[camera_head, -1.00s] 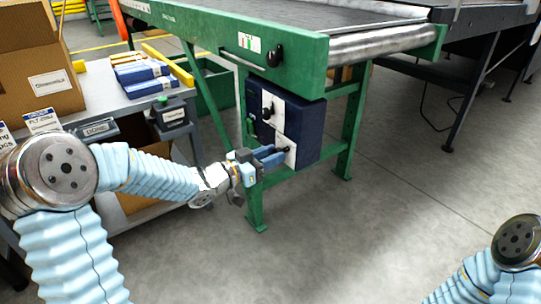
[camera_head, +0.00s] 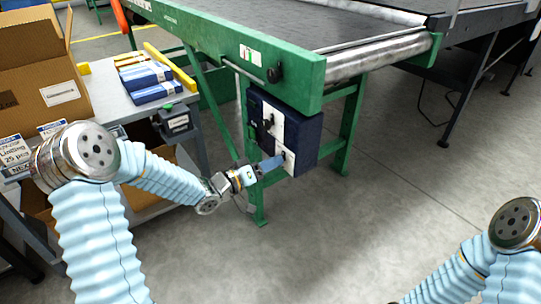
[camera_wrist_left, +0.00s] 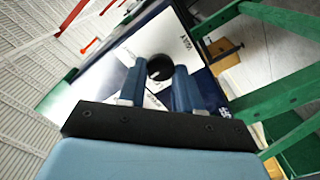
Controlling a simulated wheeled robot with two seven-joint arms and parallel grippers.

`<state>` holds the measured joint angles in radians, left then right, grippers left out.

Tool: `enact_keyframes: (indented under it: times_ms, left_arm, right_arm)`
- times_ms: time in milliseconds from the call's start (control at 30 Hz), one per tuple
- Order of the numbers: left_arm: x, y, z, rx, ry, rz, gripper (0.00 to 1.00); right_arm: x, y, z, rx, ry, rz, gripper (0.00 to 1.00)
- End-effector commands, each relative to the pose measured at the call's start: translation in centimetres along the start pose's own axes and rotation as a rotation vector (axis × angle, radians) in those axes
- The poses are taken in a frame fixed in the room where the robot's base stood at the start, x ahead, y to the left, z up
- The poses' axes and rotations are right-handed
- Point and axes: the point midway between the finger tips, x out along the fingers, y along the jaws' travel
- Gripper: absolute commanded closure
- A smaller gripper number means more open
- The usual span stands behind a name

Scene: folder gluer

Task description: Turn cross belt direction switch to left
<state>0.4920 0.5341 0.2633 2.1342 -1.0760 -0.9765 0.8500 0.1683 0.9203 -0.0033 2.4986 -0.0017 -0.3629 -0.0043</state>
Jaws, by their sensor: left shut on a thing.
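A dark blue control box (camera_head: 306,137) hangs under the green conveyor frame, with white panels on its front. The upper panel carries a black switch (camera_head: 268,123). The lower white panel (camera_head: 290,160) is partly covered by my left gripper (camera_head: 279,162). The plate's lettering is too small to read surely, and the knob's pointing direction cannot be told. My right gripper is out of view.
The green conveyor frame (camera_head: 215,45) and its leg (camera_head: 350,128) stand around the box. A grey table (camera_head: 118,100) with a cardboard box (camera_head: 40,75) and blue-white packs (camera_head: 148,80) is at the left. The floor at the front right is clear.

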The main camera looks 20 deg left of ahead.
Motion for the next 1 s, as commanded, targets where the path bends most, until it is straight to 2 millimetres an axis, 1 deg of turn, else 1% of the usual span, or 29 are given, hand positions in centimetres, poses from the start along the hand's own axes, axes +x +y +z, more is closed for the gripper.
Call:
enact_keyframes:
  times_ms: [33, 500, 800, 1000]
  left_arm:
    - [-0.1, 0.2, -0.3, -0.047, -0.001, -0.003, 0.97]
    - [-0.1, 0.0, -0.2, -0.484, 0.0, -0.003, 0.97]
    - [-0.1, -0.2, 0.0, -0.695, 0.001, -0.003, 0.97]
    - [-0.1, -0.3, 0.1, -0.776, 0.001, -0.004, 0.97]
  right_arm:
    - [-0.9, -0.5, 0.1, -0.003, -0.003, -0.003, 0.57]
    - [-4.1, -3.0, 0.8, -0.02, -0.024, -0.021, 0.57]
    - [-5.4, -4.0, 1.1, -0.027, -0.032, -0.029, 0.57]
    - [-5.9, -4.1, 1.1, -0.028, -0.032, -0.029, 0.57]
